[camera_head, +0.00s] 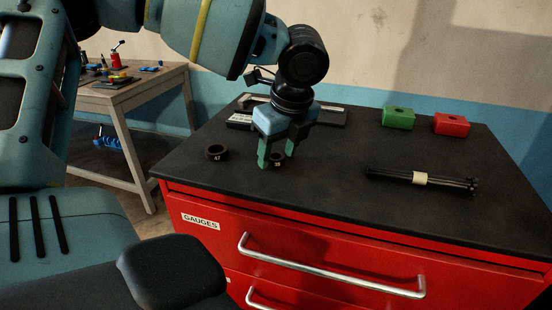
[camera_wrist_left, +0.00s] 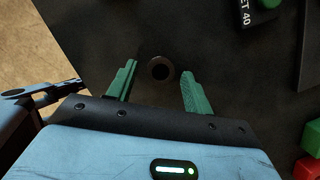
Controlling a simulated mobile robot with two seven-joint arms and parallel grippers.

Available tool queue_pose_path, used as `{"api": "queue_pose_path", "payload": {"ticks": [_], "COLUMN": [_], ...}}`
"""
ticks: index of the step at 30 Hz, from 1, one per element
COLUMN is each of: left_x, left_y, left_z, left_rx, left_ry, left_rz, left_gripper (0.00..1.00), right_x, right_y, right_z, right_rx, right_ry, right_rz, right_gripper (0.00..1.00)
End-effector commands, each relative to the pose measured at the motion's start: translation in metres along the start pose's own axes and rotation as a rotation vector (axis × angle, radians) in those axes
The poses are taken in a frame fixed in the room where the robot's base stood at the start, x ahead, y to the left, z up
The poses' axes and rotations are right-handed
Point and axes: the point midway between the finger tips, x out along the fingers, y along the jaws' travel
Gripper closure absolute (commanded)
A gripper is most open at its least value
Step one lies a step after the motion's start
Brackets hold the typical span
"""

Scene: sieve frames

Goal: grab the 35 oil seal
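Two small dark ring seals lie on the black top of the red cabinet. One seal (camera_head: 277,160) is between the fingers of my left gripper (camera_head: 276,158) in the head view; its pale mark is too small to read surely. Another seal (camera_head: 216,152), with a pale mark, lies to the left, clear of the fingers. My left gripper points down, fingers apart. In the left wrist view one seal (camera_wrist_left: 150,68) shows flat between the open fingertips (camera_wrist_left: 157,80), with visible gaps on both sides. My right gripper is not in view.
Behind my gripper lie dark labelled blocks (camera_head: 328,115). A green block (camera_head: 398,118) and a red block (camera_head: 451,125) stand at the back right. A bundle of dark rods (camera_head: 390,176) with a pale band lies at right. A wooden table (camera_head: 128,98) stands beyond the cabinet's left edge.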

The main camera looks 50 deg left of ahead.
Motion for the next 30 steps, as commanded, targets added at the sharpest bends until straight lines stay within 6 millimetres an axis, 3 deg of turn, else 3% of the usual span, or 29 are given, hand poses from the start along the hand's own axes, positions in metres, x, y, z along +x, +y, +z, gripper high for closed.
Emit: {"api": "queue_pose_path", "payload": {"ticks": [1,10,22,30], "left_x": [0.000,0.000,-0.006,-0.036], "left_y": [0.000,0.000,0.000,-0.001], "left_z": [0.000,0.000,0.002,0.010], "left_rx": [0.000,0.000,-0.001,-0.002], "left_ry": [0.000,0.000,-0.001,0.000], "left_rz": [0.000,0.000,-0.001,-0.002], "left_gripper": [0.56,0.95,0.95,0.95], "right_x": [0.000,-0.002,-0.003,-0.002], "right_y": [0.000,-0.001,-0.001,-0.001], "right_z": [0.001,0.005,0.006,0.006], "right_rx": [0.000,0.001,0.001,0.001], "right_ry": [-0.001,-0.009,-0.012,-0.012], "right_rz": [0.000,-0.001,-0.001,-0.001], "right_gripper": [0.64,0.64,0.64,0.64]}}
